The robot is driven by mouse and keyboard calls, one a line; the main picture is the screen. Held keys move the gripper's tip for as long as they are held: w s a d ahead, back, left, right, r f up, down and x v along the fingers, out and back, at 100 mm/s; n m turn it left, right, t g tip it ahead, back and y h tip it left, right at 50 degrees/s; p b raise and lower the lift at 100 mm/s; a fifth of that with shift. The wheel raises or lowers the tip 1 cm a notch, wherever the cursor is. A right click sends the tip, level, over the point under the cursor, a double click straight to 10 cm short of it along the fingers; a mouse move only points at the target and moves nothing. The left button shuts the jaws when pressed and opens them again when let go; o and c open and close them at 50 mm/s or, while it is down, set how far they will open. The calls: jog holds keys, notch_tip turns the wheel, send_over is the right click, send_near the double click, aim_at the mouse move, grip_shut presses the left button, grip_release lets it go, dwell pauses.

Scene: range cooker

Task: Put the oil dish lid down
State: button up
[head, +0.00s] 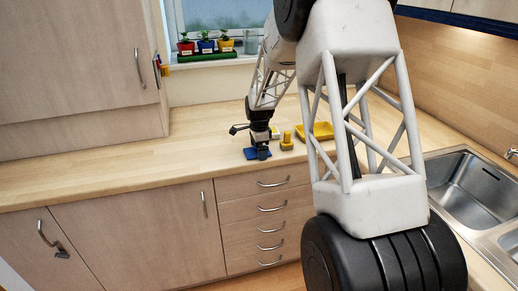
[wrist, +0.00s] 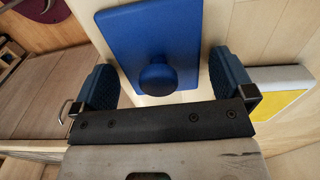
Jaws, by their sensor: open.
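The oil dish lid is a blue rectangular plate (wrist: 150,30) with a round blue knob (wrist: 157,77). It appears to lie flat on the wooden counter, and it also shows as a small blue patch (head: 251,154) in the head view. My gripper (wrist: 163,84) is open, with one dark finger on each side of the knob and clear gaps to both. In the head view my gripper (head: 261,142) is just above the lid.
A yellow piece with a knob (head: 286,141) and a yellow tray (head: 319,131) stand to the right of the lid. A pale-edged yellow object (wrist: 285,100) is close to the right finger. The sink (head: 468,190) is at right. The counter at left (head: 130,168) is clear.

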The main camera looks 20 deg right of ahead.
jog(key=shift+r, duration=0.15)
notch_tip(320, 180, up, 12)
dwell(0.7)
dwell(0.5)
jog(key=s+a+r+n, duration=0.2)
jog(key=s+r+n, duration=0.15)
jog(key=s, duration=0.45)
jog(key=s+a+r+n+t, duration=0.15)
jog(key=s+r, duration=0.25)
jog(key=s, duration=0.5)
jog(key=s+a+r+n, duration=0.1)
jog(key=s+r+n, duration=0.25)
jog(key=s, duration=0.45)
jog(key=s+a+f+n+t, duration=0.1)
jog(key=s+n, duration=0.8)
jog(key=s, duration=1.8)
notch_tip(320, 180, down, 2)
jog(key=shift+s+a+f, duration=0.1)
jog(key=shift+s+a, duration=0.15)
jog(key=shift+a, duration=0.65)
